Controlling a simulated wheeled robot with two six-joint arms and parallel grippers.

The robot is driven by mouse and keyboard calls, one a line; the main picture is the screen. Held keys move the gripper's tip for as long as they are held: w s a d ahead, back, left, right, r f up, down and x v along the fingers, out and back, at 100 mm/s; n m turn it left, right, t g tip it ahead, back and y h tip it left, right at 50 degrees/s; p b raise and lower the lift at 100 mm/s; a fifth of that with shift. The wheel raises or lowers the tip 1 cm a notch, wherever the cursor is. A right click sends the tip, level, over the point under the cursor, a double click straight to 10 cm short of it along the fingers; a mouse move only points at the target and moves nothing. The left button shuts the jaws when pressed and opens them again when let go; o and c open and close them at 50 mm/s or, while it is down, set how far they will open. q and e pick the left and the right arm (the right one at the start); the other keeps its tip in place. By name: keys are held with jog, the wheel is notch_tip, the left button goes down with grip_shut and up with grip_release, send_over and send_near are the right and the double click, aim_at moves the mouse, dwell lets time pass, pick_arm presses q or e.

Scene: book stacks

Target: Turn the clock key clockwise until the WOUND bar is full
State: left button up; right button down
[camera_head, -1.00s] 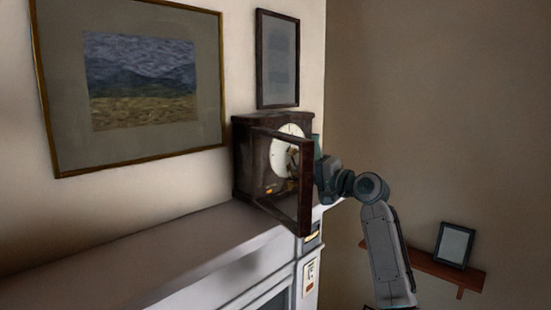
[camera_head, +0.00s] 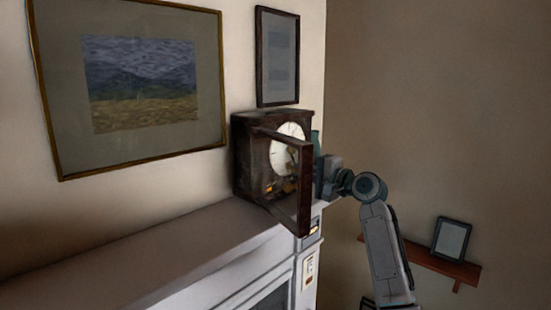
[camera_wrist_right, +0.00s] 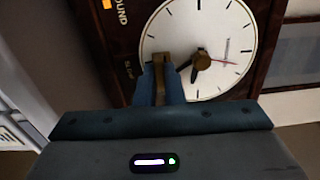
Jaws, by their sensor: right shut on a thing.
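The dark wooden clock (camera_head: 247,160) stands on the mantel against the wall, with its glazed door (camera_head: 305,190) swung open toward me. Its white dial (camera_head: 283,150) shows partly behind the door frame. In the right wrist view the dial (camera_wrist_right: 225,45) is close, tilted, with black hands. My right gripper (camera_wrist_right: 160,85) is shut on the brass clock key (camera_wrist_right: 162,60) at the dial's face. In the head view the door frame hides its fingertips; its body (camera_head: 328,176) shows at right. The WOUND label (camera_wrist_right: 122,12) and an orange patch (camera_wrist_right: 107,4) are cut off at the top. My left gripper is out of view.
The pale mantel shelf (camera_head: 150,250) is bare to the left of the clock. A large painting (camera_head: 135,85) and a small dark frame (camera_head: 278,57) hang above. A wooden wall shelf (camera_head: 425,258) holds a picture frame (camera_head: 451,240) at lower right.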

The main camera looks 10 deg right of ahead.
jog(key=shift+f+m, duration=0.1)
jog(key=shift+m, duration=0.6)
